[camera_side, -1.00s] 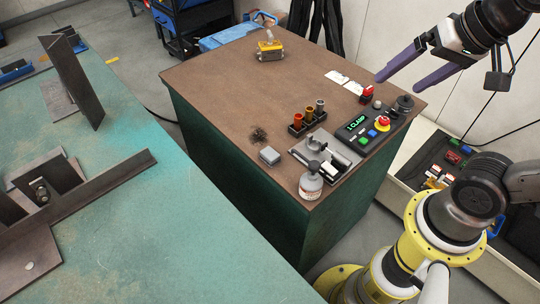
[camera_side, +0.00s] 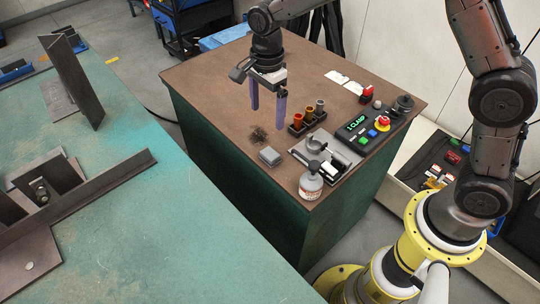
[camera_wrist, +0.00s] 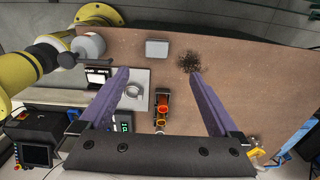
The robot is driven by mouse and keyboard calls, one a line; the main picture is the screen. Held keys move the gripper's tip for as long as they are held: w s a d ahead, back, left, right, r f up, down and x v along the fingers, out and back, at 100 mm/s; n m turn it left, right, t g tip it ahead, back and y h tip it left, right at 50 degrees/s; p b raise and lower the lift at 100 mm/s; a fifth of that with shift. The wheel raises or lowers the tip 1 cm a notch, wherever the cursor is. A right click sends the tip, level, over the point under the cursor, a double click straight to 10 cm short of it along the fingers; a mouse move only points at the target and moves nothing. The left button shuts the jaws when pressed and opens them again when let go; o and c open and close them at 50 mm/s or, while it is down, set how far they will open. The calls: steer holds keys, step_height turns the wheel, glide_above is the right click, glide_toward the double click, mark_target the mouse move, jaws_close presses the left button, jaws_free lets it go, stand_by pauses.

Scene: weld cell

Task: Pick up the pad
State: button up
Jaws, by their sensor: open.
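A small light-grey block (camera_side: 269,156), which looks like the pad, lies flat near the front edge of the brown bench top (camera_side: 215,85). In the wrist view the grey block (camera_wrist: 157,48) lies beyond the fingertips, roughly midway between them sideways. My gripper (camera_side: 267,118) points down above the bench, behind the block in the side view. Its two purple fingers are wide apart with nothing between them. Nothing touches the block. My gripper also shows in the wrist view (camera_wrist: 158,74).
A dark patch of crumbs (camera_side: 258,135) lies beside the block. The bench's left part is clear.

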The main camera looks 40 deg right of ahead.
glide_above(270, 153)
steer(key=f, duration=0.9)
steer(key=shift+w+a, duration=0.15)
steer(key=shift+a, duration=0.15)
steer(key=f, duration=0.4)
steer(key=shift+d, duration=0.35)
steer(key=shift+f, duration=0.65)
steer(key=c, duration=1.4)
